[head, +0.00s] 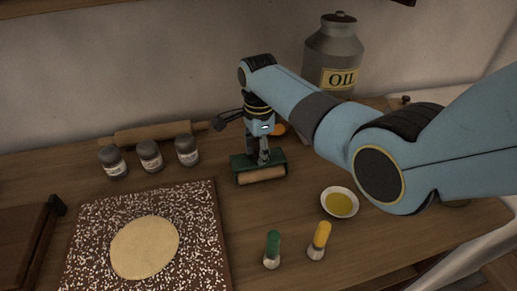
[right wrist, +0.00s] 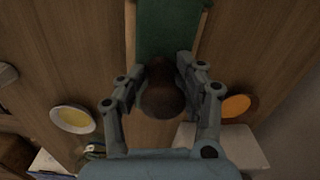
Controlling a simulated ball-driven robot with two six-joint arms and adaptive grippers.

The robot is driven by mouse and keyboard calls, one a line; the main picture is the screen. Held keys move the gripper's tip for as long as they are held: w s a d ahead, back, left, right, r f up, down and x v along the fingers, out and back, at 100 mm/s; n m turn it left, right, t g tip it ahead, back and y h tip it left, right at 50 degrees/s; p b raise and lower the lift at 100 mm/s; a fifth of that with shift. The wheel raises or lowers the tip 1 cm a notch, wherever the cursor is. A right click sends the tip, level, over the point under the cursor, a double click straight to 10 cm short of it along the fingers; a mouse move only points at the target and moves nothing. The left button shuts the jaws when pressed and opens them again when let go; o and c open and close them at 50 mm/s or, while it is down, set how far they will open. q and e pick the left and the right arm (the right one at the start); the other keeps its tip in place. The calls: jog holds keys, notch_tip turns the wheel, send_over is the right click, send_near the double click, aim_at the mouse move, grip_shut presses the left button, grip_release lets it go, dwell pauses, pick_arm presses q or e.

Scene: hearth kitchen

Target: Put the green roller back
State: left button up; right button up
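The green roller (head: 247,165) has a flat green frame and a pale wooden roll along its front side. It is on or just above the table in the middle of the head view; I cannot tell if it touches. My right gripper (head: 262,157) points down at it from above. In the right wrist view the fingers (right wrist: 168,75) are closed on both sides of its dark brown knob handle (right wrist: 163,98), with the green frame (right wrist: 168,28) beyond them. The underside of the roller is hidden. My left gripper is not in view.
A speckled board (head: 90,225) with flat dough (head: 145,247) lies left. A bowl of yellow liquid (head: 340,204), green shaker (head: 272,250) and yellow shaker (head: 319,241) are right. An oil can (head: 334,50) stands behind.

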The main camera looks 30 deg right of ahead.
jog(key=shift+o, duration=0.9)
jog(key=shift+s+f, duration=0.25)
jog(key=shift+f, duration=0.2)
jog(key=shift+r, duration=0.1)
jog(key=shift+w+r, duration=0.1)
jog(key=shift+r, duration=0.1)
notch_tip(320, 180, up, 13)
jog(key=shift+w+r+p, duration=0.1)
jog(key=shift+w+p, duration=0.05)
jog(key=shift+p, duration=0.25)
